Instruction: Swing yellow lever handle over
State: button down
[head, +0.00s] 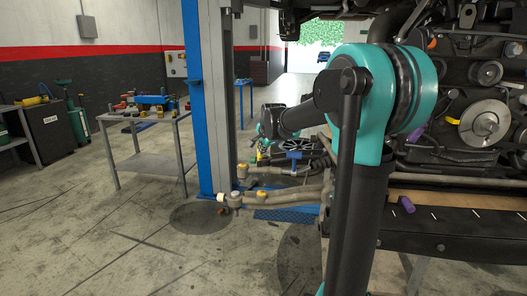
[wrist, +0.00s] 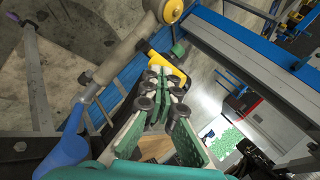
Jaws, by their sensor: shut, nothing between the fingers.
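The yellow lever handle (wrist: 170,67) shows in the wrist view just past my fingertips, a bent yellow piece beside the blue post. My gripper (wrist: 160,82) is shut and empty, its green-padded fingers brought together at the tips. The tips are right at the near side of the handle and overlap it in the picture; I cannot tell whether they touch. In the head view the far end of my arm is beside the blue post, and I cannot make out the lever handle clearly there.
A blue lift post (head: 207,95) stands close to my arm. Lift arms (head: 285,196) with yellow-topped pads reach out low from it. An engine (head: 470,110) hangs at the right. A tool table (head: 143,117) stands at the left. The floor in front is clear.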

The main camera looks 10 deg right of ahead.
jog(key=w+a+f+n+g+h, duration=0.2)
jog(key=a+f+n+h, duration=0.2)
jog(key=a+h, duration=0.4)
jog(key=shift+w+a+f+g+h, duration=0.35)
jog(key=shift+w+a+g+h, duration=0.05)
jog(key=shift+h, duration=1)
jog(key=shift+f, duration=0.1)
